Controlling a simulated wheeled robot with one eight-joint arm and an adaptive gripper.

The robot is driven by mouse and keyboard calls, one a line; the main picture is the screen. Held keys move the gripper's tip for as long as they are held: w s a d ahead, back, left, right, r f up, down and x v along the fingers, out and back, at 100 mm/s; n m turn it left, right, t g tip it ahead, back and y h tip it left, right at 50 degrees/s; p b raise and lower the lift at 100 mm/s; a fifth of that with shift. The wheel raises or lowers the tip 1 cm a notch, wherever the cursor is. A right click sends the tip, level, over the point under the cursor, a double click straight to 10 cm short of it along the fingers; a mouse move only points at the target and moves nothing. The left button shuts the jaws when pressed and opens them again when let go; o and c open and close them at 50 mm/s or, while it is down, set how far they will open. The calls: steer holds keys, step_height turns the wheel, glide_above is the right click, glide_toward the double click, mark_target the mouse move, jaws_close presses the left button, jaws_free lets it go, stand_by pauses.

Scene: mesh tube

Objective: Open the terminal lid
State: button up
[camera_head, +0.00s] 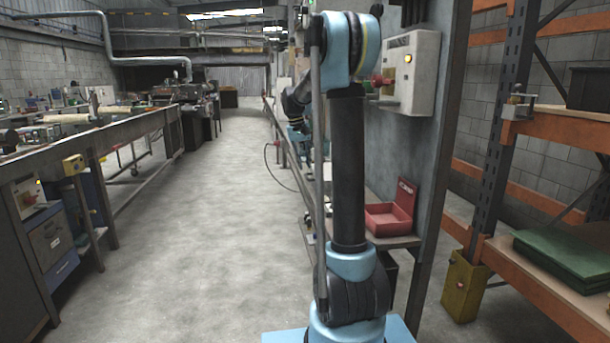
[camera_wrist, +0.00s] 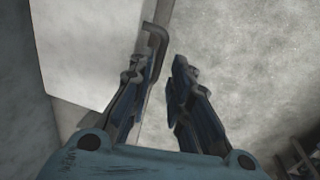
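A pale box (camera_head: 412,72) with a yellow light and a dark label is on the grey panel right of my arm in the head view. It may be the terminal; I cannot make out a lid seam. In the wrist view a pale flat panel (camera_wrist: 88,45) fills the upper left, and a dark bent handle (camera_wrist: 156,38) stands at its right edge. My gripper (camera_wrist: 165,68) is open, its two fingers apart. The handle is by the left fingertip; I cannot tell whether they touch. My gripper is not clearly visible in the head view.
A red open box (camera_head: 388,217) sits on a low shelf under the panel. An orange rack (camera_head: 560,130) with a green stack (camera_head: 570,252) stands at right, with a yellow bin (camera_head: 464,287) below. A long workbench (camera_head: 90,135) lines the left. The floor aisle (camera_head: 200,220) is clear.

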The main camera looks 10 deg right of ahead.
mark_target(306, 177)
steer(key=shift+d+f, duration=0.2)
steer(key=shift+f, duration=1)
steer(key=shift+d+f, duration=0.2)
steer(key=shift+f, duration=0.95)
jaws_close()
